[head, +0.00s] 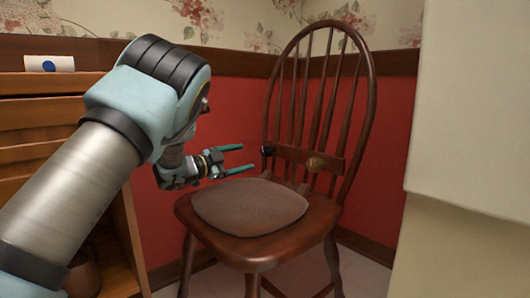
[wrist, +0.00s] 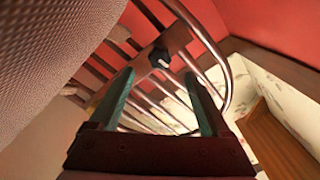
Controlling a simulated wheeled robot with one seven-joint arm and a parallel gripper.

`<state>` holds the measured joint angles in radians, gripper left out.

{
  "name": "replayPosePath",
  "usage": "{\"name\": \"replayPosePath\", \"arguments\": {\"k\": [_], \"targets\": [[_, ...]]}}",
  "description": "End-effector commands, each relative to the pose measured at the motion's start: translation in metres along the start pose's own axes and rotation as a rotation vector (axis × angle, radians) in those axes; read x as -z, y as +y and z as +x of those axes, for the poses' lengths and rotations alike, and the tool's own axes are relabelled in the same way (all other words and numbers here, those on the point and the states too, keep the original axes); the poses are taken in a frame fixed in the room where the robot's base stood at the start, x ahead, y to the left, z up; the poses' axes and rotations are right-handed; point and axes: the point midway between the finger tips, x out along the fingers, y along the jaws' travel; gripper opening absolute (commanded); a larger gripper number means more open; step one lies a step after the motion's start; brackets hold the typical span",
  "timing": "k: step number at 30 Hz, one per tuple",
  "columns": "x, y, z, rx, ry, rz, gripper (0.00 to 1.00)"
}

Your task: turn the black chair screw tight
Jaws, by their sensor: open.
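The black chair screw (head: 268,150) is a small dark knob on the left end of the wooden crossbar in the chair's back. In the wrist view the black screw (wrist: 160,58), with a pale mark on its face, sits beyond the fingertips, roughly centred between them. My gripper (head: 248,157) is open and empty, its two green fingers pointing right toward the screw with a small gap left. In the wrist view my gripper (wrist: 158,74) shows both fingers spread apart. The brown wooden chair (head: 250,248) stands upright.
A grey-brown cushion (head: 248,205) lies on the seat below my gripper. A wooden drawer cabinet (head: 40,110) stands at left, and a pale wall block (head: 470,150) is at right.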

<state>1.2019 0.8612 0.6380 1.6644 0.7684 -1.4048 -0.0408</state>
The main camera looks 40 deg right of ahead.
Motion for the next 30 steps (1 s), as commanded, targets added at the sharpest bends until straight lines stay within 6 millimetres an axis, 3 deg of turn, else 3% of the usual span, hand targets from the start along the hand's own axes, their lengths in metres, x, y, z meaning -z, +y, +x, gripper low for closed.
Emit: {"name": "replayPosePath", "arguments": {"k": [15,21,30], "targets": [[-0.002,0.003,0.086,-0.001,0.001,0.006,0.81],[0.0,0.001,0.101,-0.001,0.001,0.006,0.81],[0.0,0.001,0.102,0.0,0.001,0.005,0.81]]}}
